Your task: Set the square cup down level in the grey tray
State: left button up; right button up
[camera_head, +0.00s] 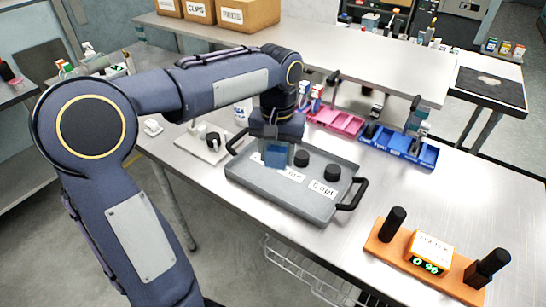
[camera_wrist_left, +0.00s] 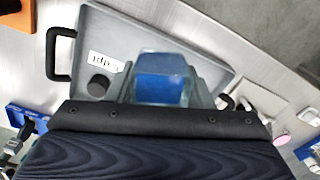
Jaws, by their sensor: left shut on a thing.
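The square cup (camera_head: 275,156) is blue and small, and my left gripper (camera_head: 276,142) is shut on it from above. It is at the left half of the grey tray (camera_head: 262,195), which has black handles. The cup looks about upright. I cannot tell whether its base touches the tray floor. In the left wrist view the cup (camera_wrist_left: 162,80) shows between the two fingers of my left gripper (camera_wrist_left: 163,92), with the grey tray (camera_wrist_left: 100,32) behind it. My right gripper is not in view.
Two black round pieces (camera_head: 332,172) and white labels (camera_head: 322,188) are in the tray, right of the cup. A pink rack (camera_head: 338,122) and a blue rack (camera_head: 400,146) stand behind. An orange stand (camera_head: 388,254) is at front right. A pale board (camera_head: 196,145) lies left.

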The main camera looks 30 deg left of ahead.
pick_arm(q)
jog(key=m+p, duration=0.1)
jog(key=p, duration=0.2)
send_near(281, 186)
notch_tip(281, 186, down, 6)
jog(key=b, duration=0.9)
jog(key=shift+r, duration=0.25)
jog(key=shift+f+b, duration=0.4)
jog(key=shift+f, duration=0.25)
jog(key=o, duration=1.1)
jog(key=shift+r, duration=0.1)
notch_tip(281, 186, up, 8)
jog(key=shift+f, duration=0.15)
